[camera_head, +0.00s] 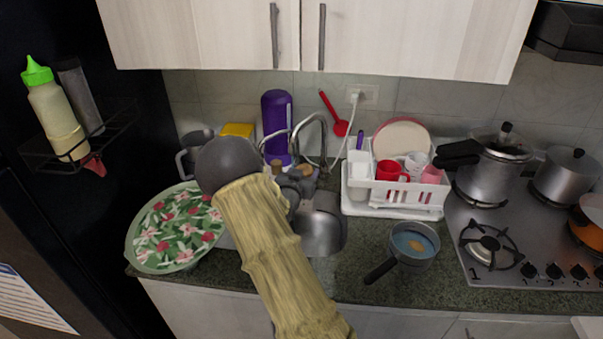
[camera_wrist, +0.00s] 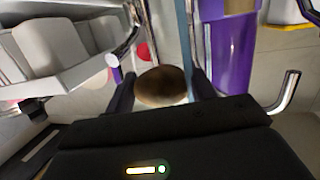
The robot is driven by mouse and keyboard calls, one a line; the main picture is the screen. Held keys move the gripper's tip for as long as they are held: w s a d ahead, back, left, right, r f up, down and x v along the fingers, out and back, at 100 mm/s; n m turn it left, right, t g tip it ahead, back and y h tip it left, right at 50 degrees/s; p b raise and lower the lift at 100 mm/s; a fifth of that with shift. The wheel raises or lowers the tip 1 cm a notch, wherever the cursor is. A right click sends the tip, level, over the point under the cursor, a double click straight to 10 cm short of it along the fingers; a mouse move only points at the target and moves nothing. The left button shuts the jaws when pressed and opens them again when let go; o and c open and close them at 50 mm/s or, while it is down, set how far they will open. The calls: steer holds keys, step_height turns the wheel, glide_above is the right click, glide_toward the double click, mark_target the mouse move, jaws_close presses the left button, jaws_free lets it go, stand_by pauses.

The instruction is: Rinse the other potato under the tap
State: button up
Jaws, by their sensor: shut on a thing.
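My gripper (camera_wrist: 162,84) is shut on a brown potato (camera_wrist: 160,88), held between its two dark fingers in the wrist view. In the head view my gripper (camera_head: 303,176) is by the chrome tap (camera_head: 322,130), over the sink (camera_head: 327,228). My own arm covers much of the gripper and the left part of the sink there, so I see little of the potato. I cannot tell whether water runs onto it.
A purple bottle (camera_head: 276,115) stands behind the tap. A white dish rack (camera_head: 400,196) with cups and a plate is to the right. A small pan (camera_head: 413,243) sits in front of it. A floral round tray (camera_head: 176,228) is at left, the stove (camera_head: 500,248) at right.

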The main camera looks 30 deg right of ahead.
steer(key=shift+w+a, duration=0.2)
steer(key=shift+a, duration=0.25)
steer(key=shift+d, duration=0.15)
stand_by(0.3)
steer(key=shift+s+d+b, duration=0.2)
steer(key=shift+d+b, duration=0.2)
steer(key=shift+d, duration=0.05)
steer(key=shift+a, duration=0.2)
steer(key=shift+w+a, duration=0.2)
steer(key=shift+a, duration=0.2)
stand_by(0.3)
steer(key=shift+s, duration=0.1)
stand_by(0.3)
